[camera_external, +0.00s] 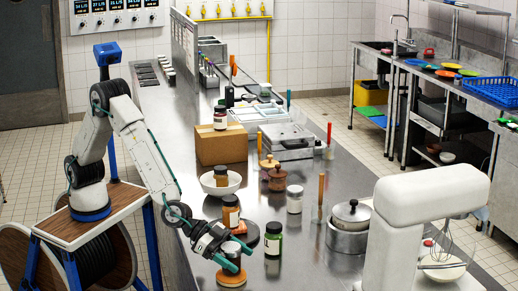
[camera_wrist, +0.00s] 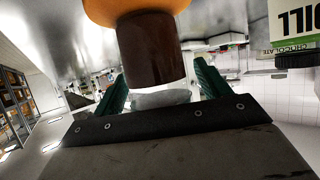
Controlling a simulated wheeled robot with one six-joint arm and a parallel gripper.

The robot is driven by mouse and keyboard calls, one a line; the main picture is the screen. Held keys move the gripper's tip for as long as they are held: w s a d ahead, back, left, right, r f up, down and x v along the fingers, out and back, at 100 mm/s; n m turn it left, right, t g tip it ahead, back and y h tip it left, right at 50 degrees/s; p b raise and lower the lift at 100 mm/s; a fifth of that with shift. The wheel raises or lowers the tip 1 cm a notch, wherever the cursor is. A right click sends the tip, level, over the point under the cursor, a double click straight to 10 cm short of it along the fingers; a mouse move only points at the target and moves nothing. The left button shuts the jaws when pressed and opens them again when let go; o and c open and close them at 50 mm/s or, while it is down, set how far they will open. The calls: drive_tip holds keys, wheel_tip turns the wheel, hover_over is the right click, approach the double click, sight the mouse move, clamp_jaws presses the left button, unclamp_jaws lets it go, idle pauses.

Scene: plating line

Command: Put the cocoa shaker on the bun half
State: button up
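The cocoa shaker (camera_wrist: 152,50), a dark brown cylinder with a greyish top, is between my gripper's green fingers (camera_wrist: 160,82) in the wrist view, which looks upside down. In the external view my gripper (camera_external: 236,255) reaches down around it near the front of the counter. The bun half (camera_external: 231,278), a round orange-brown disc, lies directly under the shaker. It also shows at the top of the wrist view (camera_wrist: 135,9), against the shaker's base. The shaker looks upright. Whether the fingers press on it is unclear, and they partly hide it in the external view.
A green dill jar (camera_external: 273,239) with a black cap stands close right of my gripper. A similar orange-labelled jar (camera_external: 231,212) stands behind. A white bowl (camera_external: 221,181), a cardboard box (camera_external: 221,146), a pot (camera_external: 348,237) and a white mixer (camera_external: 430,205) share the counter.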

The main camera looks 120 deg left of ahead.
drive_tip(key=shift+r, duration=0.15)
drive_tip(key=shift+s+r, duration=0.2)
drive_tip(key=shift+s, duration=0.1)
drive_tip(key=s+a+r+m+g+h, duration=0.1)
drive_tip(key=s+r+h, duration=0.1)
drive_tip(key=s+r, duration=0.55)
drive_tip(key=s+r+g+h, duration=0.1)
drive_tip(key=s+r, duration=0.3)
drive_tip(key=s, duration=0.7)
drive_tip(key=s+a+g, duration=0.3)
drive_tip(key=s+a, duration=0.2)
drive_tip(key=s, duration=0.8)
drive_tip(key=s+a+g+y, duration=0.1)
drive_tip(key=s+a+g, duration=0.2)
drive_tip(key=s, duration=1)
drive_tip(key=s+a+g+y, duration=0.1)
drive_tip(key=s+a+g, duration=0.2)
drive_tip(key=s+a, duration=0.4)
drive_tip(key=s, duration=0.6)
drive_tip(key=shift+a+f+g, duration=0.3)
drive_tip(key=shift+f, duration=0.1)
